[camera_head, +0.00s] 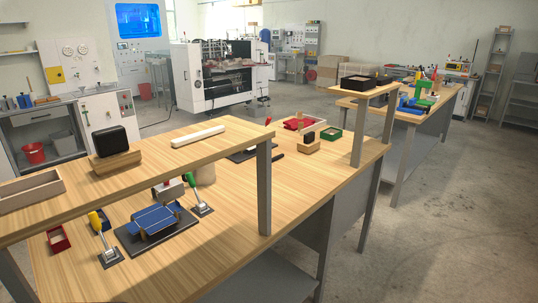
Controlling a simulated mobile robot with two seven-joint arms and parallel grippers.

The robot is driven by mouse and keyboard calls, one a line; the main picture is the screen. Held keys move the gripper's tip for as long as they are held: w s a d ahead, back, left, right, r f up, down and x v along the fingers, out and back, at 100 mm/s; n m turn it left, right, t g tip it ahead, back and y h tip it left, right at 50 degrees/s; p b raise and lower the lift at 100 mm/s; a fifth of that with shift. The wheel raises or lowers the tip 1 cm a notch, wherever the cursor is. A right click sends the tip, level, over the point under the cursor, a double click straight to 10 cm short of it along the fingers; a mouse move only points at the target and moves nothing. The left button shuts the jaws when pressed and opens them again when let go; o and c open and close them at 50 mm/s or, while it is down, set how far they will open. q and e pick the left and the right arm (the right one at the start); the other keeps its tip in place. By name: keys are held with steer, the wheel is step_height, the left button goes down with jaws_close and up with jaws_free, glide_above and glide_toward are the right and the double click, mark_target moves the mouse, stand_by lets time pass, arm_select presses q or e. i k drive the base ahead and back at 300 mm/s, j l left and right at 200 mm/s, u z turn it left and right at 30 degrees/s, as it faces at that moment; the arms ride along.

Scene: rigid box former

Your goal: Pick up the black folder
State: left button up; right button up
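No thing is plainly recognisable as the black folder. A small dark strip (278,155) lies on the wooden table (225,235), beside a dark flat plate (240,155) partly hidden by the raised shelf. A rounded black block (110,140) sits in a wooden holder (115,162) on the raised shelf. A smaller black piece (308,138) stands on another wooden block (308,148). I cannot tell which, if any, is the folder. Neither of my grippers is in view.
The raised shelf (225,145) carries a white bar (198,135) and an open wooden tray (28,192). Below are a blue panel on a dark plate (157,218), and yellow-handled (100,228) and green-handled (193,185) tools. The table's right front is clear.

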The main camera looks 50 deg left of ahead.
mark_target(280, 156)
steer(key=i+j, duration=0.1)
steer(key=i, duration=1.3)
steer(key=i+z, duration=0.35)
steer(key=i, duration=0.15)
steer(key=i+j+z, duration=0.2)
steer(key=i+z, duration=0.2)
steer(key=z, duration=6.15)
steer(key=k, duration=0.05)
